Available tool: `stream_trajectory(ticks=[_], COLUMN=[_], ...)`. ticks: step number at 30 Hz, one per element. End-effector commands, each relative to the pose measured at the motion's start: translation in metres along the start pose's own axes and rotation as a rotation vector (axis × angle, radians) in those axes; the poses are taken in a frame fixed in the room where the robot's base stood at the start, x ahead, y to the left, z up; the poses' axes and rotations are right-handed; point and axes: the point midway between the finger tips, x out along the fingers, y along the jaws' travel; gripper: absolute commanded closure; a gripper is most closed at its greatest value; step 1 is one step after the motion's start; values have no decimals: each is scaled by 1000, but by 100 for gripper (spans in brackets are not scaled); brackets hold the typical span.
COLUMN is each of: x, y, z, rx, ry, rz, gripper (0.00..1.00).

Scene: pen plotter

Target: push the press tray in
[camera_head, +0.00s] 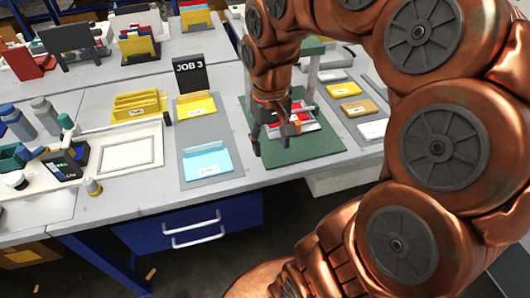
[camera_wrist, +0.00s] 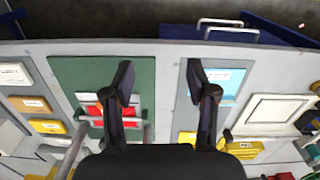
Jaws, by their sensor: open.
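The press tray (camera_head: 302,122) is red with white on it and sits on the green base (camera_head: 318,152) of the press; my gripper partly covers it. In the wrist view the red tray (camera_wrist: 121,112) lies between the press's grey posts, left of centre. My gripper (camera_head: 271,143) is open and empty, fingers pointing down over the green base near the tray's front left. In the wrist view my gripper (camera_wrist: 160,78) has its left finger overlapping the tray and its right finger over the grey board. I cannot tell whether a finger touches the tray.
Left of the press, a grey board (camera_head: 184,143) holds a yellow card (camera_head: 196,106) and a blue card (camera_head: 207,164) before a black JOB 3 sign (camera_head: 189,74). Right is a board with yellow, tan and white blocks. A blue drawer (camera_head: 190,225) hangs below the table edge.

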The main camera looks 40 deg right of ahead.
Motion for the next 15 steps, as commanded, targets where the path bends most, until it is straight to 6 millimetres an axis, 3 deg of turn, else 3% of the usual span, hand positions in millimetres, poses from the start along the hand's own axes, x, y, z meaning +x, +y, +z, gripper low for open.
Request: stream_trajectory(ticks=[7,15], x=[-3,-3], y=[-21,-29], z=[28,40], rx=[160,250], ry=[-23,-29], rz=[7,10], gripper=[42,42])
